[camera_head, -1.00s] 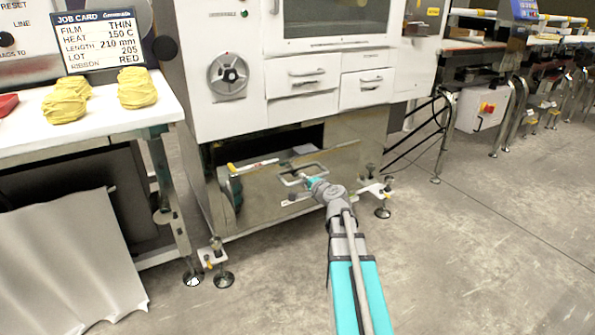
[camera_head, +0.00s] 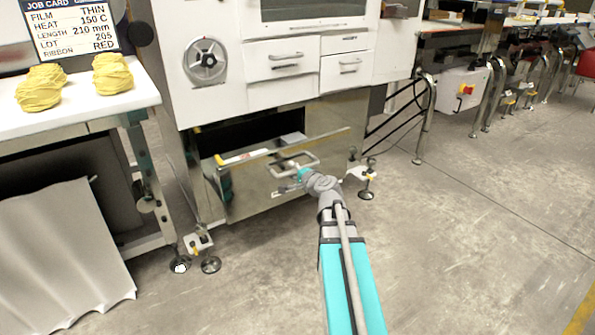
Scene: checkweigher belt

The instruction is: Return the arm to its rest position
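My arm reaches up from the bottom of the head view, its teal link low and its grey wrist at the lower drawer. My gripper (camera_head: 302,174) is at the far end, small and partly hidden by the wrist. It is at or very near the bar handle (camera_head: 292,164) of the drawer. I cannot tell whether its fingers are closed on the handle or apart from it. The metal drawer (camera_head: 262,197) stands pulled out from the white machine (camera_head: 226,108), with a dark gap behind its front.
A white table (camera_head: 92,112) with yellow bundles (camera_head: 113,74) and a job card (camera_head: 68,27) stands at the left. Levelling feet (camera_head: 210,264) stick out under the machine. Conveyors with metal legs (camera_head: 427,120) run along the back right. The floor at the right is clear.

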